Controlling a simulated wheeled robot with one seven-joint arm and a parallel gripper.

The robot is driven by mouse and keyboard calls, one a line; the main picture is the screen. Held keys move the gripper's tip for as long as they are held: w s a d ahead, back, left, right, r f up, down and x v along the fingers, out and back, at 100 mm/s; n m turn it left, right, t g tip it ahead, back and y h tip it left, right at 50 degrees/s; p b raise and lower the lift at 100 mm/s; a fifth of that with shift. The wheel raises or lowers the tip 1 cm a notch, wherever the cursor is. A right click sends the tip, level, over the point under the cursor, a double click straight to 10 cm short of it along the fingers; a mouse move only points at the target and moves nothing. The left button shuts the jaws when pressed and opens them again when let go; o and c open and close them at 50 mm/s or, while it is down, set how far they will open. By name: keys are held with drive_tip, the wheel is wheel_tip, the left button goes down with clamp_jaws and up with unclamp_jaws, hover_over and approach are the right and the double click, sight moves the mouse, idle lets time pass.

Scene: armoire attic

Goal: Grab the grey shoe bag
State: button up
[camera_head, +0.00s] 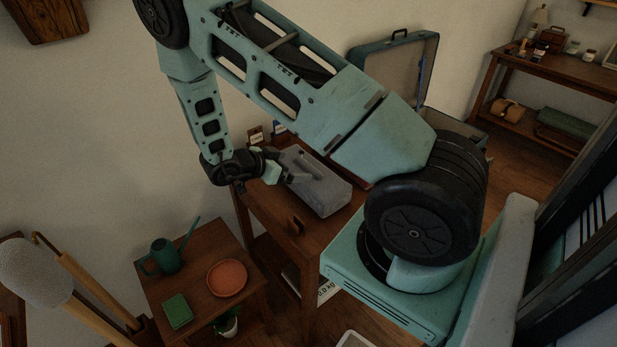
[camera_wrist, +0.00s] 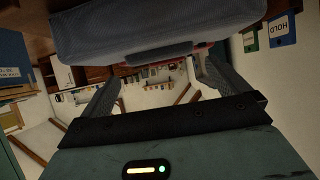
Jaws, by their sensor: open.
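The grey shoe bag (camera_head: 318,184) is a soft-looking grey block lying on the wooden table, with a darker strip on its upper side. In the wrist view the bag (camera_wrist: 160,32) fills the top of the picture, with a dark strip along its near edge. My gripper (camera_head: 286,178) is at the left end of the bag in the head view. In the wrist view my gripper (camera_wrist: 162,84) has its two fingers spread wide with nothing held, beside the bag's near edge. I cannot tell whether a finger touches the bag.
The wooden table (camera_head: 262,213) bears the bag; small labelled cards (camera_head: 278,129) stand behind it. A lower side table (camera_head: 208,246) holds a green watering can (camera_head: 165,256), an orange plate (camera_head: 227,278) and a green book (camera_head: 177,311). An open suitcase (camera_head: 392,68) stands behind my arm.

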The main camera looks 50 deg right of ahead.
sight(307, 165)
drive_tip(key=p+x, duration=0.1)
drive_tip(key=x, duration=0.4)
drive_tip(key=shift+s+r, duration=0.1)
drive_tip(key=shift+r, duration=0.1)
drive_tip(key=c, duration=1.8)
drive_tip(key=shift+o, duration=0.2)
